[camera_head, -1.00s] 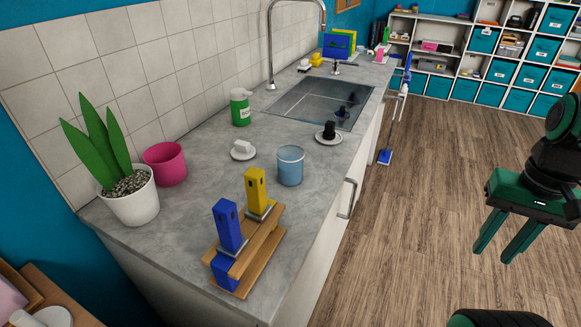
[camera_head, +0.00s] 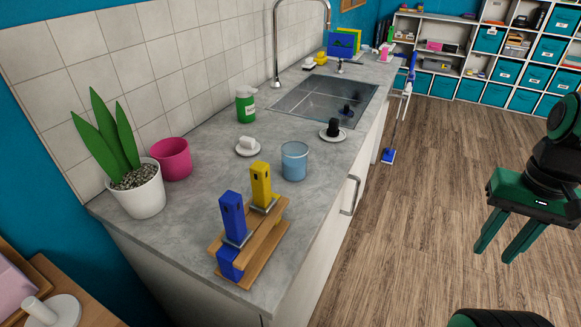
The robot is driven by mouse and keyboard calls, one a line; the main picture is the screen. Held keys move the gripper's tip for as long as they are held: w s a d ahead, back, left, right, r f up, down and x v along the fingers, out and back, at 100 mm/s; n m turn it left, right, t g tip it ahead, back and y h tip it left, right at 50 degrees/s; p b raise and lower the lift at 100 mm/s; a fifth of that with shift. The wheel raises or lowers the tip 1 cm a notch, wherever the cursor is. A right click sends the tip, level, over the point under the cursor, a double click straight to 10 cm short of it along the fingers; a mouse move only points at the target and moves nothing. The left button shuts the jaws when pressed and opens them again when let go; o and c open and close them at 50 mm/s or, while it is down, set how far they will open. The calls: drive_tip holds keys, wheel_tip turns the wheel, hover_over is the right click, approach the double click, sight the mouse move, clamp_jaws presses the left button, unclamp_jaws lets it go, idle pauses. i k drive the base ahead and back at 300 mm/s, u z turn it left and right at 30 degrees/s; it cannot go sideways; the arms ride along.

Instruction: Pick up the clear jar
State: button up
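A clear, bluish jar (camera_head: 294,162) stands upright on the grey countertop (camera_head: 215,190), near its front edge and behind a wooden rack. My gripper (camera_head: 503,246) hangs over the floor at the right, well away from the counter and the jar. Its two green fingers point down and stand apart, with nothing between them.
Near the jar are a wooden rack (camera_head: 262,243) with blue and yellow blocks, a white dish (camera_head: 248,148), a dish with a black knob (camera_head: 331,132), a green bottle (camera_head: 246,105), a pink pot (camera_head: 170,159) and a potted plant (camera_head: 138,192). A sink lies behind.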

sight(295, 154)
drive_tip(key=u, duration=0.05)
drive_tip(key=k, duration=0.45)
drive_tip(key=u, duration=1.35)
drive_tip(key=k, duration=1.05)
drive_tip(key=z, duration=1.25)
drive_tip(key=i, duration=1)
drive_tip(key=u, duration=0.1)
